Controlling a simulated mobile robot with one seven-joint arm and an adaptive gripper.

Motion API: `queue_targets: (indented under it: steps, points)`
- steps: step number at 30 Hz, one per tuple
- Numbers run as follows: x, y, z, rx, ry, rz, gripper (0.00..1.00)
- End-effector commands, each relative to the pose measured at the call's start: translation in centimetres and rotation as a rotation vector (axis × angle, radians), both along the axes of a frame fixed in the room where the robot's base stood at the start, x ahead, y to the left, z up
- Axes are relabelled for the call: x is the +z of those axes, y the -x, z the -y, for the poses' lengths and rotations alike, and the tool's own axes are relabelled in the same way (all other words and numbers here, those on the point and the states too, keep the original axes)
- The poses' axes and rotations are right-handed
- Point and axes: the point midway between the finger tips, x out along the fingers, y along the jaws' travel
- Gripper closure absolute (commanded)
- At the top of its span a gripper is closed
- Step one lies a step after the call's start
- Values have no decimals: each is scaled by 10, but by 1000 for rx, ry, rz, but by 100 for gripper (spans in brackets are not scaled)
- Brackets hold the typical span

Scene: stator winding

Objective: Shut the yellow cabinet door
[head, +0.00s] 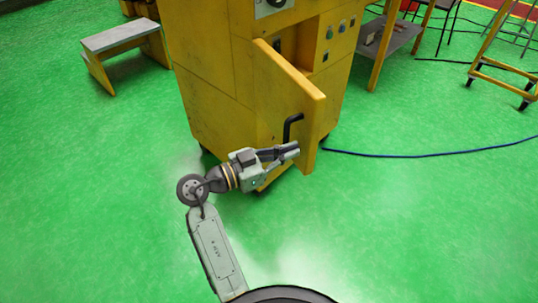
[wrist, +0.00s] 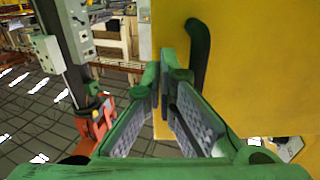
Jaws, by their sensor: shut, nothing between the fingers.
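The yellow cabinet (head: 215,75) stands in the middle of the head view. Its yellow door (head: 290,88) is swung open toward me, with its free edge at the right. A black curved handle (head: 291,126) sits on the door's face; the handle also shows in the wrist view (wrist: 198,55), just right of the fingertips. My gripper (head: 293,150) is shut and empty, in front of the lower part of the door, just below the handle. In the wrist view my fingertips (wrist: 168,68) are together, overlapping the door panel's left edge (wrist: 250,75). I cannot tell whether they touch the door.
A yellow bench with a grey top (head: 118,38) stands at the back left. A grey shelf (head: 392,36) and a yellow wheeled frame (head: 500,72) stand at the right. A blue cable (head: 430,155) runs across the green floor. The floor in front is clear.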

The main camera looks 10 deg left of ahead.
Motion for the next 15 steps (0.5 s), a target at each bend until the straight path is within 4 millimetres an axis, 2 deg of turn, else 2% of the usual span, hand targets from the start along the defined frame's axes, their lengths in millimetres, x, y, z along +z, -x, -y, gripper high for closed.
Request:
queue_targets:
  steps: [6, 15]
  points:
    - [0, -11, 15, 1, 0, 0, 100]
    - [0, -12, 17, 1, 0, 0, 100]
